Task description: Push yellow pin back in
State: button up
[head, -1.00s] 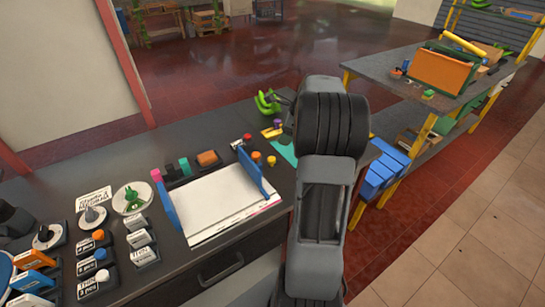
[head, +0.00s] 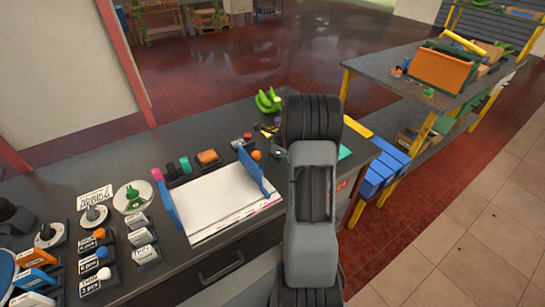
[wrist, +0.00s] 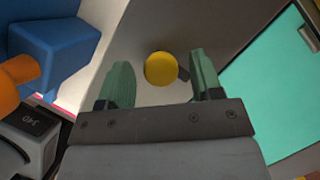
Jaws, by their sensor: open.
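The yellow pin (wrist: 160,68) shows in the wrist view as a round yellow head against a grey surface. My gripper (wrist: 160,82) is open, with one green finger on each side of the pin head. I see a gap between the head and each finger; whether the tips reach down to its level is unclear. How far the pin stands out cannot be told from this angle. In the head view my own arm hides the yellow pin and the fingers.
An orange pin (wrist: 20,70) with a blue block (wrist: 55,50) lies left of my gripper in the wrist view. A teal panel (wrist: 275,90) is on the right. In the head view, a paper tray with blue sides (head: 215,205) stands left of my arm on the dark counter.

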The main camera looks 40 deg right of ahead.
jog(key=shift+c, duration=0.2)
grip_shut()
dwell(0.5)
